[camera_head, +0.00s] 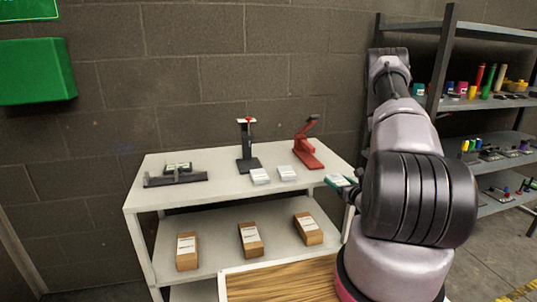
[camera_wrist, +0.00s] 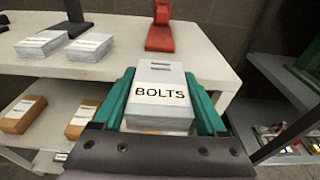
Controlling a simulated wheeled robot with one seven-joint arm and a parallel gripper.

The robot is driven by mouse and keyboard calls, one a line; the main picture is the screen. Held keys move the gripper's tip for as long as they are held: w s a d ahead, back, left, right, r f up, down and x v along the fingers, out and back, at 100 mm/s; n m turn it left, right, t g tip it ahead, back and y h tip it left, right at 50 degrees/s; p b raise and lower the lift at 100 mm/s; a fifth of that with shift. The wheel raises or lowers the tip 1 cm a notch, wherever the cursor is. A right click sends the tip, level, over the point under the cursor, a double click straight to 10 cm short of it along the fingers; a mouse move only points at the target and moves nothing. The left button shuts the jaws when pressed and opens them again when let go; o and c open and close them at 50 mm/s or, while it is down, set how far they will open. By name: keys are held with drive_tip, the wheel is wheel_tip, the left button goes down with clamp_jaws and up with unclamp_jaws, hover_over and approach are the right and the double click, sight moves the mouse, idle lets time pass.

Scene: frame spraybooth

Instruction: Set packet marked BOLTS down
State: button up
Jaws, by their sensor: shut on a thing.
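The packet marked BOLTS (camera_wrist: 161,94) is a pale block with a white label, held between the green fingers of my gripper (camera_wrist: 165,92) in the wrist view. The gripper is shut on it. In the head view my gripper (camera_head: 340,181) is at the right front edge of the white shelf unit's top (camera_head: 220,186), partly hidden by my arm. In the wrist view the packet appears in front of the top's edge. I cannot tell whether it touches the surface.
Two pale packets (camera_head: 260,176) (camera_head: 287,173) lie on the top. A red stand (camera_head: 308,150), a black stand (camera_head: 248,150) and a dark tray-like fixture (camera_head: 175,178) stand behind and left. Brown boxes (camera_head: 250,239) sit on the lower shelf. A loaded grey rack (camera_head: 480,104) is at right.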

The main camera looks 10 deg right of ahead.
sight(316, 165)
drive_tip(key=w+a+r, duration=0.2)
drive_tip(key=a, duration=0.6)
drive_tip(key=w+a+r, duration=0.1)
drive_tip(key=a+r, duration=0.1)
drive_tip(key=a, duration=0.5)
drive_tip(key=s+d+f, duration=0.1)
drive_tip(key=d, duration=0.4)
drive_tip(key=s+d+f, duration=0.1)
drive_tip(key=d, duration=0.4)
drive_tip(key=s+d+f, duration=0.1)
drive_tip(key=d+f, duration=0.1)
drive_tip(key=d, duration=0.3)
drive_tip(key=w, duration=1.8)
drive_tip(key=shift+a+f, duration=0.1)
drive_tip(key=shift+a, duration=0.2)
